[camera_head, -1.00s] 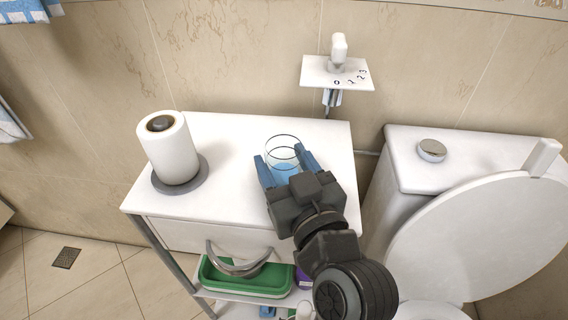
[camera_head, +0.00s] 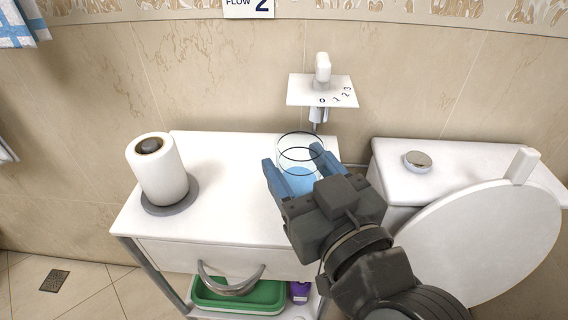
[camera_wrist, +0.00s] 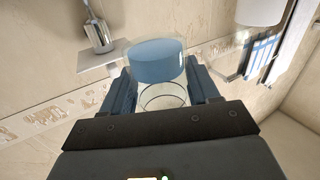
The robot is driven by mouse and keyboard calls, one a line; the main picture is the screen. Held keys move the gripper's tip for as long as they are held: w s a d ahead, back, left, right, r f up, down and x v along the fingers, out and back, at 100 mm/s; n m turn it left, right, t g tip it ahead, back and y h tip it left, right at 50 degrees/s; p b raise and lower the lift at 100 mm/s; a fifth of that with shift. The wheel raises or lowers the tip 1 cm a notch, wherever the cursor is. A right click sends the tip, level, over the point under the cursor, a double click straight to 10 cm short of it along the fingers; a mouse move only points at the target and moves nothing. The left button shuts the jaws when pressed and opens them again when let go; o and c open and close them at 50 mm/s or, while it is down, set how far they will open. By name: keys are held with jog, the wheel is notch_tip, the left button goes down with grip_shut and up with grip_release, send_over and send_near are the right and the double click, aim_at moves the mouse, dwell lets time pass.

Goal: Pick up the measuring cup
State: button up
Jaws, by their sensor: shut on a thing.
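The measuring cup (camera_head: 301,152) is a clear glass with dark rim lines and blue at its lower part. It shows between the fingers of my gripper (camera_head: 293,172) in the head view, over the back right of the white cabinet top. In the wrist view the measuring cup (camera_wrist: 157,62) sits between the two blue fingers of my gripper (camera_wrist: 160,88), with its blue part at the far end. My gripper is shut on the cup. The cup's lower part is partly hidden by the fingers in the head view.
A paper roll (camera_head: 160,172) on a grey round base stands at the left of the white cabinet (camera_head: 225,215). A wall shelf (camera_head: 322,90) with a white and grey fixture is behind the cup. The toilet (camera_head: 480,240) is at the right. The cabinet's middle is clear.

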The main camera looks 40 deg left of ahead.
aim_at(322, 157)
jog(key=shift+s+d+r, duration=0.25)
jog(key=shift+d+r, duration=0.35)
jog(key=shift+d, duration=0.3)
jog(key=shift+s+d+r, duration=0.3)
jog(key=shift+d+r, duration=0.25)
jog(key=shift+d, duration=0.4)
jog(key=shift+s+d+r, duration=0.25)
jog(key=shift+d+r, duration=0.35)
jog(key=shift+d, duration=0.3)
